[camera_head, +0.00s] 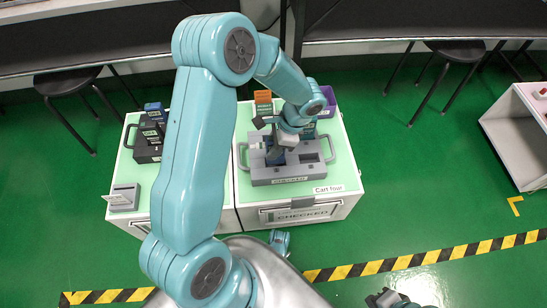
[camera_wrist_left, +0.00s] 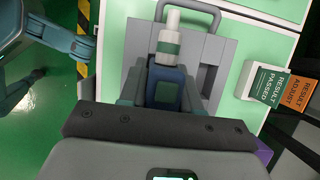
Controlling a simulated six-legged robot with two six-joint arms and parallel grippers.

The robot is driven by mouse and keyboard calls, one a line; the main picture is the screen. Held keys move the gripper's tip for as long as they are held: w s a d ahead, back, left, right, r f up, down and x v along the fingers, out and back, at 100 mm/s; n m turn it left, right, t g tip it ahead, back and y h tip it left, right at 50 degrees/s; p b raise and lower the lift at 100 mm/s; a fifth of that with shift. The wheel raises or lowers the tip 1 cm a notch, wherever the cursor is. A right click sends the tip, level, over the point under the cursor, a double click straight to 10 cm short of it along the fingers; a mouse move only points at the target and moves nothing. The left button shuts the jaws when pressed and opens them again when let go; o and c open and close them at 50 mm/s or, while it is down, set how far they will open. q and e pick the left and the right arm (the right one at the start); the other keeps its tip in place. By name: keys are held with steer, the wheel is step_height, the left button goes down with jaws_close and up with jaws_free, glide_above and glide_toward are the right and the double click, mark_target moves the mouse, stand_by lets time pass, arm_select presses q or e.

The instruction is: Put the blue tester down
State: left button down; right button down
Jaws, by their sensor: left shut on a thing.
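The blue tester (camera_wrist_left: 165,92), with a dark green screen and a pale tip with a green band, is between the fingers of my left gripper (camera_wrist_left: 160,98). In the head view my left gripper (camera_head: 278,148) is shut on it, over the grey tray (camera_head: 264,174) marked CHECKED on the right-hand cart. The tester's tip points left there. The gripper hides most of the tester. I cannot tell whether it touches the tray. My right gripper (camera_head: 385,298) shows only partly at the bottom edge, away from the carts; its opening is unclear.
An orange sign (camera_head: 263,97) and a purple bin (camera_head: 328,100) stand behind the tray. A green RESULT PASSED sign (camera_wrist_left: 268,86) is beside the orange one. The left cart holds a dark tray (camera_head: 146,154) with testers and a grey holder (camera_head: 124,198). Green floor is open to the right.

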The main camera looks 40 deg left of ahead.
arm_select(q)
steer(key=shift+f+b, duration=0.85)
steer(key=shift+f, duration=1.35)
steer(key=shift+f, duration=0.15)
steer(key=c, duration=0.8)
jaws_free()
steer(key=shift+w+r, duration=0.15)
steer(key=shift+r, duration=0.3)
steer(key=p+v, duration=0.5)
steer(key=v, duration=0.6)
steer(key=shift+d+r, duration=0.15)
steer(key=shift+r, duration=0.1)
